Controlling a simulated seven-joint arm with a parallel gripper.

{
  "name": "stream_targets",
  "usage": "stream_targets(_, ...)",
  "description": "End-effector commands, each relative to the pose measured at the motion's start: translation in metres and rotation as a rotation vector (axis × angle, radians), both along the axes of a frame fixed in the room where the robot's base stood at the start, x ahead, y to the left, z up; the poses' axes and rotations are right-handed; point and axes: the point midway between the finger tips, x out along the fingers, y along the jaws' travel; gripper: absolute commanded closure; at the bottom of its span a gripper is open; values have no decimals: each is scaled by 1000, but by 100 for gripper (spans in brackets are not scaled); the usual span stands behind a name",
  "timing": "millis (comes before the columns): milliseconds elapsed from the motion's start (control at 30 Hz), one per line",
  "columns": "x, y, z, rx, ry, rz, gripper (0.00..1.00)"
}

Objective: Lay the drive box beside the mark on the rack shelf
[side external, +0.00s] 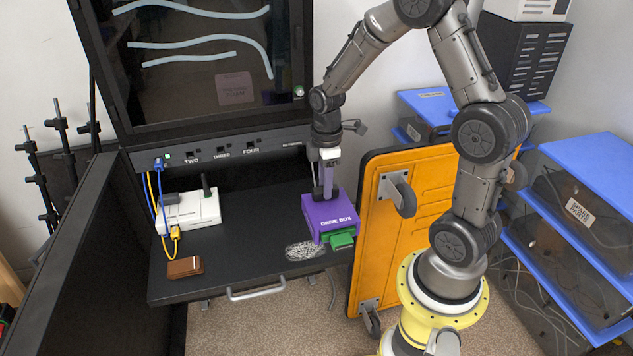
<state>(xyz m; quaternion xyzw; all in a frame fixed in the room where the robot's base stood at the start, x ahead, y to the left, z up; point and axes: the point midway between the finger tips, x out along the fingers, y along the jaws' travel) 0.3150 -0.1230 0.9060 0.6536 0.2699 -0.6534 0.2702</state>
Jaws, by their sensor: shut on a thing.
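The drive box (328,212) is a purple box with a green piece (342,239) at its front and a purple upright part on top. It is at the right side of the black rack shelf (255,262). My gripper (326,188) points down over it and is shut on its upright part. The mark (305,250) is a scribbled whitish patch near the shelf's front edge, just left of and in front of the box. Whether the box's underside touches the shelf cannot be told from this view.
A white router (190,211) with blue and yellow cables stands at the shelf's left. A brown wallet-like object (185,267) lies at the front left. A panel with ports (220,148) runs behind. An orange cart (410,225) stands right of the shelf. The shelf's middle is clear.

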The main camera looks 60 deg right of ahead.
Motion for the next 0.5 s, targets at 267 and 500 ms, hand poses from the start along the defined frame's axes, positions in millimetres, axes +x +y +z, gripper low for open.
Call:
stream_targets(267, -5, 2, 5, 2, 6, -190, 100)
stream_targets(500, 18, -5, 15, 0, -13, -574, 100)
